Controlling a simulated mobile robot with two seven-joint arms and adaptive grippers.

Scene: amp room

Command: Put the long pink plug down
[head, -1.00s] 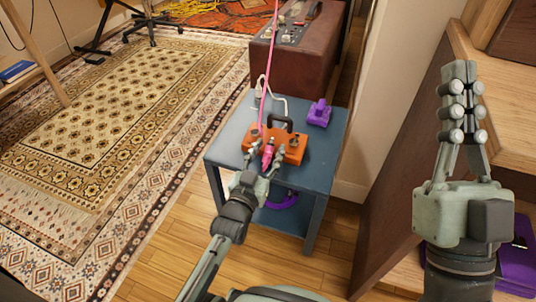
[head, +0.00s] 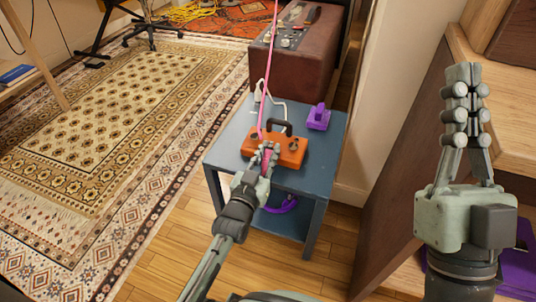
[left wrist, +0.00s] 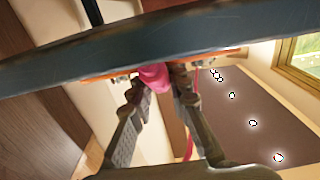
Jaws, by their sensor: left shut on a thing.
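The long pink plug (head: 265,158) is at the near side of the orange pedal box (head: 291,151), mostly hidden by my fingers in the head view. My left gripper (head: 268,152) is shut on it. In the left wrist view the pink plug (left wrist: 155,78) shows between the two fingertips (left wrist: 158,90), just beyond the dark table edge. I cannot tell whether the plug touches the box. A pink cable (head: 269,75) runs up past the top of the head view. My right gripper (head: 464,75) points up at the right, its fingers together and empty.
The box stands on a small blue-grey table (head: 233,135) with a lower shelf. A purple pedal (head: 318,117) and a white cable (head: 281,101) are on the tabletop. A brown amplifier (head: 305,55) stands behind. The tabletop has bare room left and right of the box.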

